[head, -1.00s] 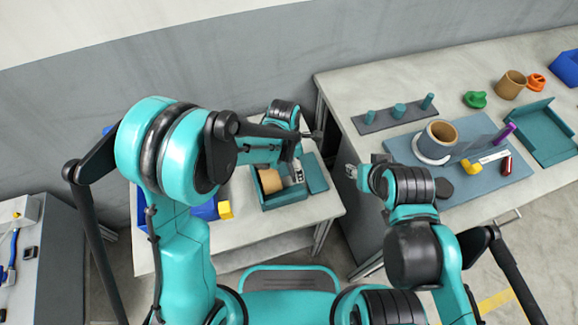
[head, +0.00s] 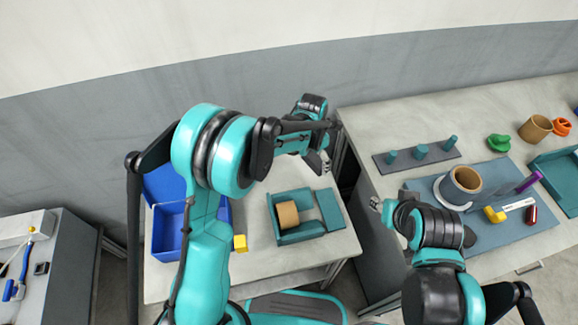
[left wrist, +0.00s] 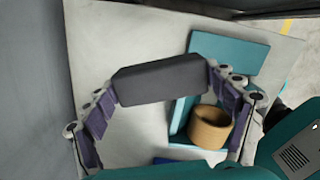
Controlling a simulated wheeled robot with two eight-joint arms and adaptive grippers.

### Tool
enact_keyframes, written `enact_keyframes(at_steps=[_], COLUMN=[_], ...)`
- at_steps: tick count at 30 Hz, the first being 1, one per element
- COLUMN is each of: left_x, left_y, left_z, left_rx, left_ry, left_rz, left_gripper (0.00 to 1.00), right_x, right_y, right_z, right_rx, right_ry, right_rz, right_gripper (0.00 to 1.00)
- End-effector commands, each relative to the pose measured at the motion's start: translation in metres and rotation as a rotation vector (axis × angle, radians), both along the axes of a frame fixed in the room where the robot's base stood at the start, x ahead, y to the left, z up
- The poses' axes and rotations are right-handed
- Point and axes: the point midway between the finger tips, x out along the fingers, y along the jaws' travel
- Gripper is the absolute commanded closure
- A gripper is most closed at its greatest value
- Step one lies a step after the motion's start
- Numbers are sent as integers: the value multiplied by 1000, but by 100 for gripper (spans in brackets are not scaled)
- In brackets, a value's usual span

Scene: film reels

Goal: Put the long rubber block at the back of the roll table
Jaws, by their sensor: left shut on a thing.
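The long rubber block (left wrist: 160,82) is dark grey and lies crosswise between the fingers of my left gripper (left wrist: 162,84) in the left wrist view. The fingers close on its two ends. In the head view my left gripper (head: 322,155) is above the far right part of the small left table (head: 335,248); the block is hard to make out there. My right gripper (head: 377,204) is by the left edge of the large right table (head: 540,95); its finger opening is too small to tell. I cannot tell which table is the roll table.
A teal open box (head: 309,233) with a tan roll (head: 287,215) stands on the small table, beside a blue bin (head: 166,238) and a yellow block (head: 240,243). The right table holds a pegged rack (head: 418,153), a tan roll (head: 465,183) and a green object (head: 498,143). A gap separates the tables.

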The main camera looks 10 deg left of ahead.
Motion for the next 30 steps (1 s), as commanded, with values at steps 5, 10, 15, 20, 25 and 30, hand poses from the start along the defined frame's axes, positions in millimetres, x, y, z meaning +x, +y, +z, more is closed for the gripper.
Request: enact_keyframes(at_steps=[5,10,15,20,25,30], left_x=[11,24,34,40,40,40], left_y=[30,68,102,118,121,121], left_z=[-15,-41,-62,-71,-82,-109], left_rx=[0,-1,-1,-1,-1,-1], left_ry=[0,-1,0,-1,-1,-1], left_rz=[40,40,38,35,33,33], left_gripper=[48,48,48,48,48,48], right_x=[0,0,0,0,0,0], right_y=[0,0,0,0,0,0], right_z=[-9,-23,-35,-39,-44,-58], right_rx=[0,0,0,0,0,0], right_ry=[0,0,0,0,0,0], right_rz=[0,0,0,0,0,0], right_gripper=[60,60,60,60,60,60])
